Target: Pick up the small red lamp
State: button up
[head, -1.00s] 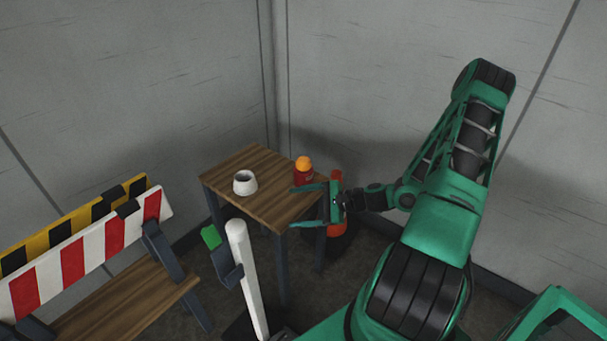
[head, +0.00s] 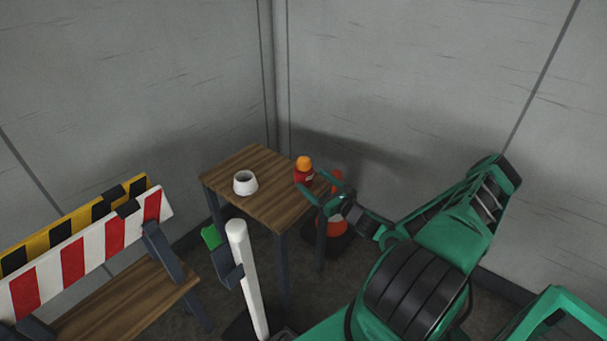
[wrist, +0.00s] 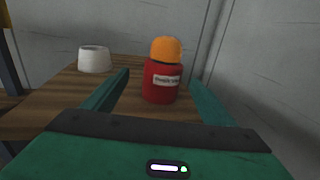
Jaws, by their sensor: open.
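The small red lamp (head: 303,178) has a red body with a white label and an orange dome top. It stands upright near the right edge of the small wooden table (head: 258,180). In the wrist view the lamp (wrist: 160,84) stands ahead, between the lines of my two fingers. My gripper (head: 318,192) is open and empty, its fingers pointing at the lamp from the table's right side. In the wrist view the gripper (wrist: 157,97) shows both green fingers spread, one on each side of the lamp. I cannot tell whether either finger touches it.
A white cup (head: 245,183) stands on the table left of the lamp. An orange cone (head: 336,222) is on the floor beside the table. A white post (head: 245,270) and a striped barrier (head: 90,252) stand at the front left. Grey walls close in behind.

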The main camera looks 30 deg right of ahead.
aim_at(302, 171)
jog(key=w, duration=0.8)
jog(key=shift+a, duration=0.15)
jog(key=c, duration=1.3)
